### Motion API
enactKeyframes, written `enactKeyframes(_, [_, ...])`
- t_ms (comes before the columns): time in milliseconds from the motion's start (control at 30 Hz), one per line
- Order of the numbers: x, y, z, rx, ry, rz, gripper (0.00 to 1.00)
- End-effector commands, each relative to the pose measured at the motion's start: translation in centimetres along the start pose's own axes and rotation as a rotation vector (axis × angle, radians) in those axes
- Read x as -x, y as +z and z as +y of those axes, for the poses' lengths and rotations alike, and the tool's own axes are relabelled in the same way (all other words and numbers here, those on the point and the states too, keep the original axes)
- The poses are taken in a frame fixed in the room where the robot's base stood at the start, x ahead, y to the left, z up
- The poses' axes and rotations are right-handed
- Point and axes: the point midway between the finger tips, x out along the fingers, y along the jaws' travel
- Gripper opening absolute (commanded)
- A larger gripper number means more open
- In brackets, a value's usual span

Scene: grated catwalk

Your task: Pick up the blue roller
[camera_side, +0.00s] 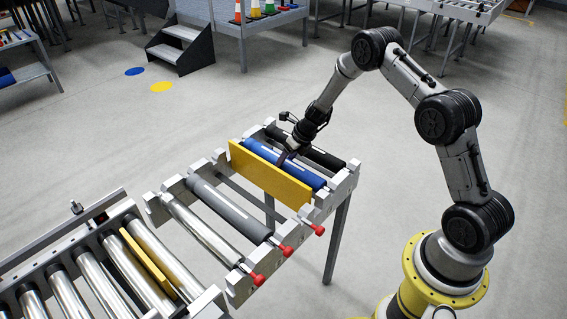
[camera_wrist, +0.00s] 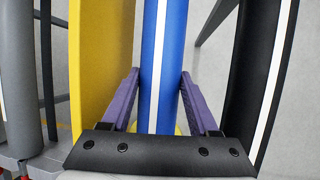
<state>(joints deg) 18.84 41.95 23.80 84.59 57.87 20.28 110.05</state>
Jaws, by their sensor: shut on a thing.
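The blue roller (camera_side: 260,153) lies in the stand at the end of the conveyor, between a yellow board and a black roller. In the wrist view the blue roller (camera_wrist: 163,70), with a white stripe along it, runs between the two purple fingers of my gripper (camera_wrist: 162,95). In the side view my gripper (camera_side: 287,157) reaches down onto the roller near its middle. It is shut on the blue roller. The roller appears to rest at the level of its neighbours in the stand. The fingertips' undersides are hidden.
A yellow board (camera_side: 268,175) stands upright close on one side, and a black roller (camera_side: 305,147) lies close on the other. A grey roller (camera_side: 228,208) and a silver roller (camera_side: 200,228) lie nearer the conveyor. Red-ended pins (camera_side: 319,229) stick out at the stand's side.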

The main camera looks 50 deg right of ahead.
Motion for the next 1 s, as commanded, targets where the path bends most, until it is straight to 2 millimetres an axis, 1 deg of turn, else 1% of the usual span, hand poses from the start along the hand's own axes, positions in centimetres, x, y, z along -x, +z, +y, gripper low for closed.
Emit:
enactKeyframes(33, [0.3,0.3,0.0,0.002,-0.001,-0.006,0.00])
enactKeyframes(167, [1.1,0.7,0.2,0.002,-0.001,-0.006,0.00])
enactKeyframes(333, [3.1,1.6,0.6,0.003,-0.002,-0.008,0.00])
enactKeyframes(467, [5.0,0.7,1.2,0.001,-0.001,-0.007,0.00])
enactKeyframes(567, [6.9,0.1,1.8,0.002,-0.001,-0.007,0.00])
enactKeyframes(667, [9.2,-0.7,2.5,0.002,-0.002,-0.008,0.00])
enactKeyframes(700, [10.3,-1.0,2.8,0.002,-0.002,-0.009,0.00])
enactKeyframes(800, [11.7,-2.8,3.4,0.000,-0.001,-0.005,0.00])
enactKeyframes(1000, [14.3,-5.5,4.5,0.001,-0.002,-0.006,0.00])
